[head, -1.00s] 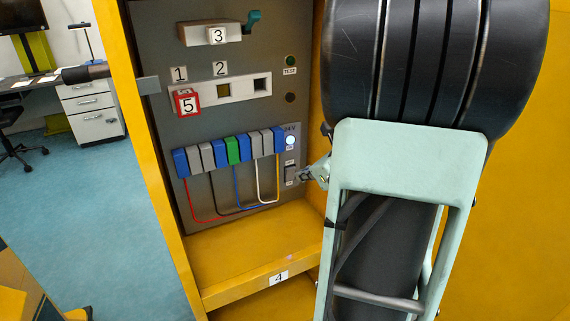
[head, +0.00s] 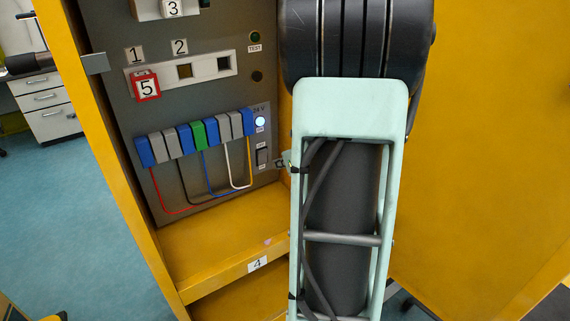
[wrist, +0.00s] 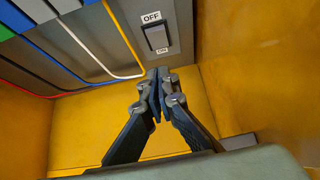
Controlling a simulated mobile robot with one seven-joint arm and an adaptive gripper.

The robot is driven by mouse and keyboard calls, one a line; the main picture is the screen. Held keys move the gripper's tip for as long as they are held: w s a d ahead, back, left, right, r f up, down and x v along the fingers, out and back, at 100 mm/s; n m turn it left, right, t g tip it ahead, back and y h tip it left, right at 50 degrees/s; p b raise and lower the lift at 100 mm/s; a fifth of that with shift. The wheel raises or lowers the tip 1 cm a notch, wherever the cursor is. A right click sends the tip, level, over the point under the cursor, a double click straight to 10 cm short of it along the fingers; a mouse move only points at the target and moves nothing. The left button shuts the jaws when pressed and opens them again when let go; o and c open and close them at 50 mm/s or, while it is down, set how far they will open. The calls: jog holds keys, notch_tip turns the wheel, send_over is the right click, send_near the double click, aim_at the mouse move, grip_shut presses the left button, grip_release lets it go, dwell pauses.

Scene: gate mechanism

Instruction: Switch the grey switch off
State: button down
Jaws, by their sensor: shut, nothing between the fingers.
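The grey switch (head: 262,156) is a small upright rocker at the lower right of the grey panel. In the wrist view the switch (wrist: 157,37) has an OFF label above it and an ON label below it. I cannot tell which end is pressed in. My gripper (wrist: 158,75) is shut and empty, with its fingertips just below the ON label in that picture. In the head view only the tip of my gripper (head: 281,163) shows, just right of the switch. The arm hides the rest. Whether the fingertips touch the panel is unclear.
A round light (head: 260,121) above the switch glows bluish white. A row of blue, grey and green blocks (head: 198,133) with coloured wires (head: 230,180) is to the left. Yellow cabinet walls (head: 300,200) stand close on the right, with a yellow ledge (head: 225,237) below.

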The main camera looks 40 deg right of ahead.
aim_at(262, 152)
jog(key=shift+w+d+f, duration=0.1)
jog(key=shift+w+f, duration=0.25)
jog(key=shift+w, duration=0.9)
jog(key=shift+w+d+f, duration=0.1)
jog(key=shift+w+f, duration=0.3)
jog(key=shift+w, duration=0.9)
jog(key=shift+w+d+f, duration=0.1)
jog(key=shift+w+f, duration=0.25)
jog(key=shift+w, duration=0.9)
jog(key=shift+r, duration=0.1)
jog(key=p, duration=0.3)
jog(key=shift+w+r+g, duration=0.3)
jog(key=shift+r, duration=0.05)
jog(key=shift+f, duration=0.35)
jog(key=shift+r+p, duration=0.2)
jog(key=shift+p, duration=0.1)
jog(key=shift+r+p, duration=0.5)
jog(key=shift+r, duration=0.2)
